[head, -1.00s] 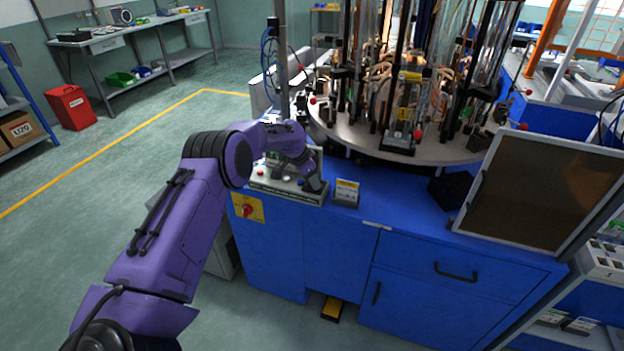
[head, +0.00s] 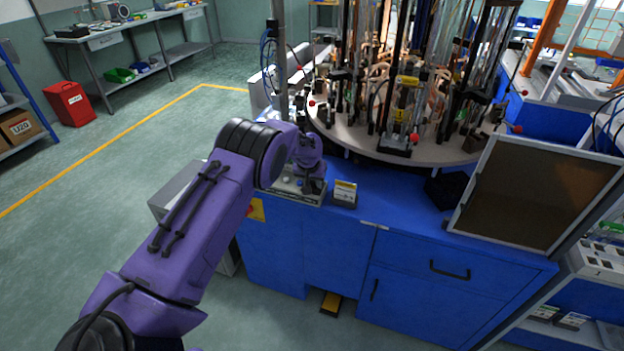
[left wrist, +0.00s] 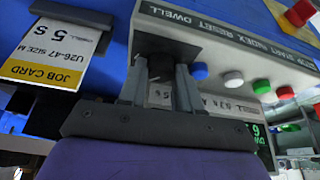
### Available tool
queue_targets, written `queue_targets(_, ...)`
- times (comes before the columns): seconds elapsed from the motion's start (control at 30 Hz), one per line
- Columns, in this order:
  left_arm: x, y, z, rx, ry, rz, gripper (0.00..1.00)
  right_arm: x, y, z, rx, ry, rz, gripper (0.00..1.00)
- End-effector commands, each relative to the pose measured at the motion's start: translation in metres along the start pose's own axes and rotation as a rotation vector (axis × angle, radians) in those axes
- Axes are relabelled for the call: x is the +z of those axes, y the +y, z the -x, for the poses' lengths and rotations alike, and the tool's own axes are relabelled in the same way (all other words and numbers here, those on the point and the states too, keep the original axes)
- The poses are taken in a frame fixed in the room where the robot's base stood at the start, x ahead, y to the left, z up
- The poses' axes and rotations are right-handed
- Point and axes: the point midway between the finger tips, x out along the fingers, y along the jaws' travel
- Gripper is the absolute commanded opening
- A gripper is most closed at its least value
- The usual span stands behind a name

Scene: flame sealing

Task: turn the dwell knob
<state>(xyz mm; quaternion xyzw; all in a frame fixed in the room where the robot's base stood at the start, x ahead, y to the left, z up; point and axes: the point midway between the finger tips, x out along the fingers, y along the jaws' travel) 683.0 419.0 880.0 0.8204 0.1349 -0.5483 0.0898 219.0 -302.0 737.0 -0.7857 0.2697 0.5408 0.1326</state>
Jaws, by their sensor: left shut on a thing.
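The dwell knob (left wrist: 161,72) is dark and sits beside the DWELL lettering on the control panel (left wrist: 215,42) in the left wrist view. My left gripper (left wrist: 160,66) is shut on it, with one finger on each side. The fingers and a dark shadow hide part of the knob, so its pointer cannot be read. In the head view my left gripper (head: 313,184) is at the right end of the panel (head: 290,193), and my arm hides much of the panel. My right gripper is not in view.
A job card (left wrist: 55,55) reading "5 S" stands beside the panel; the head view shows its holder (head: 345,194). White, green and red buttons (left wrist: 233,79) and a green-digit display (left wrist: 258,133) are close by. The round machine table (head: 440,150) is behind.

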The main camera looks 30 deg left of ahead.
Motion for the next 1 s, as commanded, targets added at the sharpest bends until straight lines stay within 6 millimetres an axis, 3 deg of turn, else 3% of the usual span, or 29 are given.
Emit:
queue_targets(0.5, -0.0021, 0.0022, 0.0003, -0.124, 0.005, 0.3, 0.03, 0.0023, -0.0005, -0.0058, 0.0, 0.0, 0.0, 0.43)
queue_targets(1.0, -0.0022, 0.0028, 0.0007, -0.145, 0.003, 0.354, 0.03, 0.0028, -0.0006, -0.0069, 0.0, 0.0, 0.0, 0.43)
